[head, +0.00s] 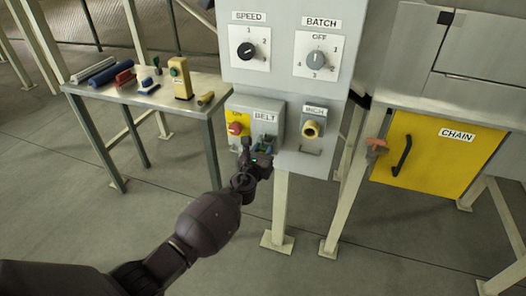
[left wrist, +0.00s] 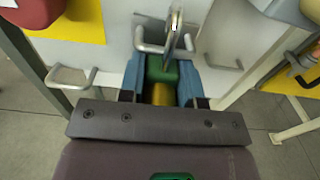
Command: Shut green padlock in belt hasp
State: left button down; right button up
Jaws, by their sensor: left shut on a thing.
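My left gripper (left wrist: 161,82) has its blue fingers shut on the green padlock (left wrist: 161,72), which has a yellow lower part. The padlock's metal shackle (left wrist: 175,28) stands up from the body at the grey looped bar of the belt hasp (left wrist: 150,47). I cannot tell whether the shackle passes through the loop or is closed. In the head view my left gripper (head: 260,160) is just below the BELT label, at the lower part of the grey belt box (head: 240,104). The padlock is mostly hidden there. My right gripper is not in view.
The belt box has a red knob (head: 236,128) on a yellow plate. An INCH knob (head: 311,130) and a handle bar sit to its right. A side table (head: 198,106) with several small items stands left. A yellow CHAIN door (head: 430,150) is at the right.

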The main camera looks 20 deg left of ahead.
pick_arm(q)
jog(key=shift+w+r, duration=0.1)
jog(key=shift+r, duration=0.1)
jog(key=c, duration=0.7)
grip_release()
jog(key=shift+f, duration=0.1)
jog(key=shift+c, duration=0.2)
jog(key=o, duration=0.6)
jog(key=shift+f, duration=0.1)
jog(key=shift+o, duration=0.2)
jog(key=shift+s+p, duration=0.55)
jog(key=shift+s, duration=1.35)
jog(key=s+p, duration=0.1)
jog(key=s, duration=0.2)
jog(key=shift+s+a, duration=0.1)
jog(key=shift+s, duration=0.1)
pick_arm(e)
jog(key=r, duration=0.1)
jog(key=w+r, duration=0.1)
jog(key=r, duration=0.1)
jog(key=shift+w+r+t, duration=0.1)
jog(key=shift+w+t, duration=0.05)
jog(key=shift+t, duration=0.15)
